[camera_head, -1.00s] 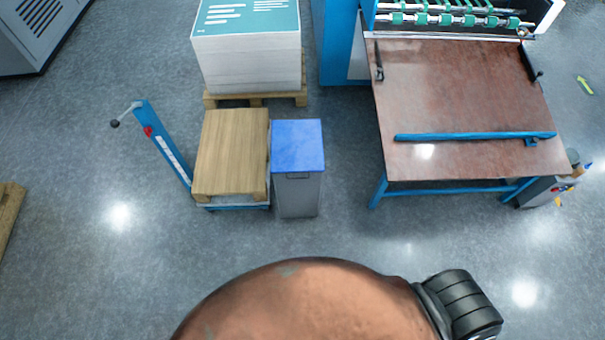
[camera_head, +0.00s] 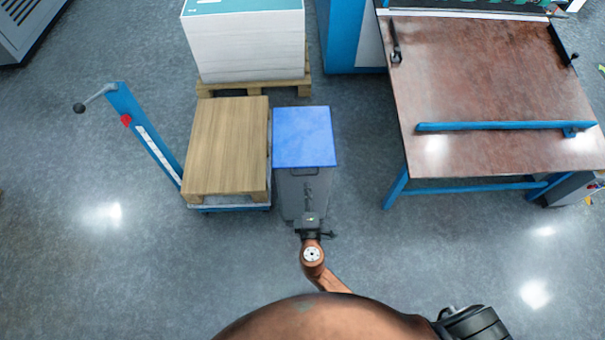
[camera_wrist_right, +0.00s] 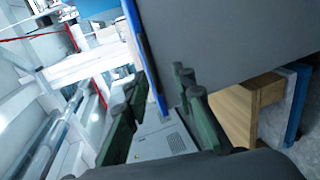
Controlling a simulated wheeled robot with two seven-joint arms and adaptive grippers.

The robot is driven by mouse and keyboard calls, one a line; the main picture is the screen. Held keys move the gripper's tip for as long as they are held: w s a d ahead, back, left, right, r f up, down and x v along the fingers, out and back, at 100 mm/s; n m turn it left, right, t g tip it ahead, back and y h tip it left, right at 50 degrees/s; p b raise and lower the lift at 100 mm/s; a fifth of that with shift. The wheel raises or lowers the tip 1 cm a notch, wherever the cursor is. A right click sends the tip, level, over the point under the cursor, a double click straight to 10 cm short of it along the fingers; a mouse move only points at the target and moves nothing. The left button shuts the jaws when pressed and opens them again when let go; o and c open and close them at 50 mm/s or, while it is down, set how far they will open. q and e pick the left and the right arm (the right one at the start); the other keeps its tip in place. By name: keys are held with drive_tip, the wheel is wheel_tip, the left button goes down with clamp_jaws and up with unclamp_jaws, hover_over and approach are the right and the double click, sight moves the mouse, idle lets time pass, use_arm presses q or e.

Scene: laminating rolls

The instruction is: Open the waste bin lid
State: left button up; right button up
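The waste bin has a flat blue lid (camera_head: 305,137) and a grey body (camera_head: 289,190). The lid looks closed. My right gripper (camera_head: 308,192) is in front of the bin's front face, just below the lid's front edge, and hides part of the body. In the right wrist view its two green fingers (camera_wrist_right: 157,105) are apart with nothing held between them. The lid's blue edge (camera_wrist_right: 143,50) and the grey bin wall (camera_wrist_right: 235,40) show just beyond the fingertips. I cannot tell whether a finger touches the bin. My left gripper is not in view.
A lift cart with a wooden top (camera_head: 228,145) stands close on the bin's left. A pallet (camera_head: 250,88) with a tall paper stack (camera_head: 248,45) is behind. A brown worktable (camera_head: 490,90) stands to the right, with clear floor between it and the bin.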

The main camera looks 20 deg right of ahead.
sight(306, 175)
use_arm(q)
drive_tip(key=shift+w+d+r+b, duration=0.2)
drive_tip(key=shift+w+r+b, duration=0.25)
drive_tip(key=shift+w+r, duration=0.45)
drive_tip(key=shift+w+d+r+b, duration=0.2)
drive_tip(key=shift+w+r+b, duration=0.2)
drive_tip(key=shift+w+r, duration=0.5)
use_arm(e)
drive_tip(key=shift+w+r+x, duration=0.1)
drive_tip(key=shift+r+x, duration=0.15)
drive_tip(key=shift+x, duration=1.05)
drive_tip(key=shift+w+r+x, duration=0.1)
drive_tip(key=shift+r+x, duration=0.15)
drive_tip(key=shift+x, duration=1.05)
drive_tip(key=shift+r+x, duration=0.25)
drive_tip(key=shift+x, duration=1.05)
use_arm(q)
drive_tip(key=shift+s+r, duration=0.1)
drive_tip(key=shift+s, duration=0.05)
use_arm(e)
drive_tip(key=shift+a, duration=0.15)
drive_tip(key=shift+c, duration=0.5)
clamp_jaws()
